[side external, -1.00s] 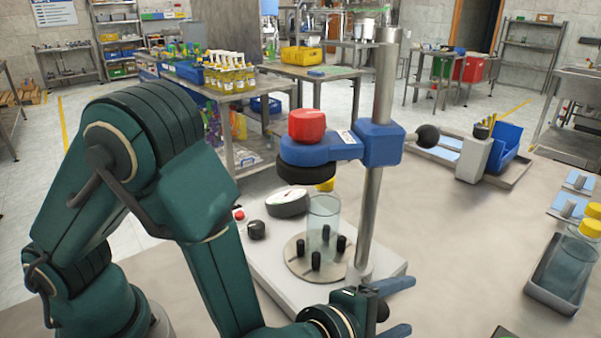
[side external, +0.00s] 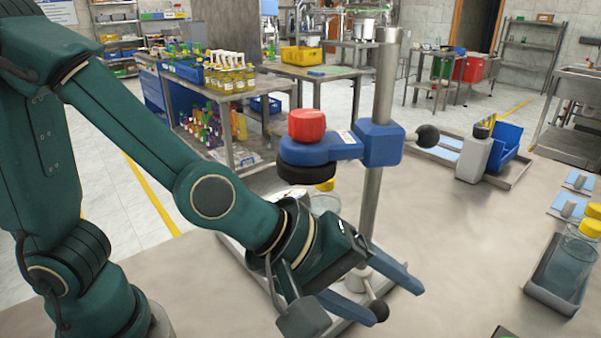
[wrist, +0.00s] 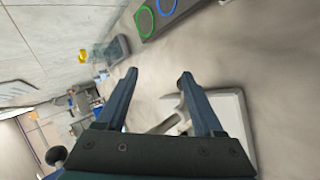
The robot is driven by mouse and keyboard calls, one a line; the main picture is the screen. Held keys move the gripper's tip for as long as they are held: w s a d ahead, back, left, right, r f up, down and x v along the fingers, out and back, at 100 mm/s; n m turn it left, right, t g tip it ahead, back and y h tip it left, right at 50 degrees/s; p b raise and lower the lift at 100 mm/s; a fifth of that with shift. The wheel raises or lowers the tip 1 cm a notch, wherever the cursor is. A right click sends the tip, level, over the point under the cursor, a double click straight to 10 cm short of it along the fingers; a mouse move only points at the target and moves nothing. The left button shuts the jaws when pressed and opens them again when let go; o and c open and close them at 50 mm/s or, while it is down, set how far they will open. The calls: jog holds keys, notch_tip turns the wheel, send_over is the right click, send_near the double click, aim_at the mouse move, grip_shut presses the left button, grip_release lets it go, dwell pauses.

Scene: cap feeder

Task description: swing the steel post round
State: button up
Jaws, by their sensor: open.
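The steel post (side external: 384,85) stands upright on a pale base plate (side external: 404,286). It carries a blue clamp head (side external: 380,143) with a red cap (side external: 307,125), a black disc (side external: 306,171) and a black ball knob (side external: 427,136). My gripper (side external: 396,304) is open low beside the post's foot, its fingers pointing right. A lower black ball (side external: 378,311) shows by the nearer finger; I cannot tell whether they touch. In the wrist view my gripper (wrist: 160,76) is open, with a pale bar (wrist: 166,124) partly visible between its fingers. My arm hides most of the glass jar (side external: 324,203).
A grey tray (side external: 553,290) with yellow-capped jars stands at the right. A grey bottle (side external: 474,155) and blue bin (side external: 508,143) stand behind. The tabletop right of the base is mostly clear. The wrist view shows a dark panel (wrist: 183,14) with green and blue rings.

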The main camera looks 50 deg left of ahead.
aim_at(378, 306)
jog(key=s+a+m+y, duration=0.1)
jog(key=s+a+m, duration=0.2)
jog(key=a, duration=0.3)
jog(key=s+a+r+m+g+y, duration=0.1)
jog(key=s+a+m+y, duration=0.1)
jog(key=a, duration=0.4)
jog(key=s+a+r+m+g+y, duration=0.1)
jog(key=s+a+m+y, duration=0.1)
jog(key=s+a+m, duration=0.2)
jog(key=shift+s+a+m, duration=0.25)
jog(key=shift+a+m, duration=0.95)
jog(key=shift+a, duration=0.1)
jog(key=shift+s+r, duration=0.1)
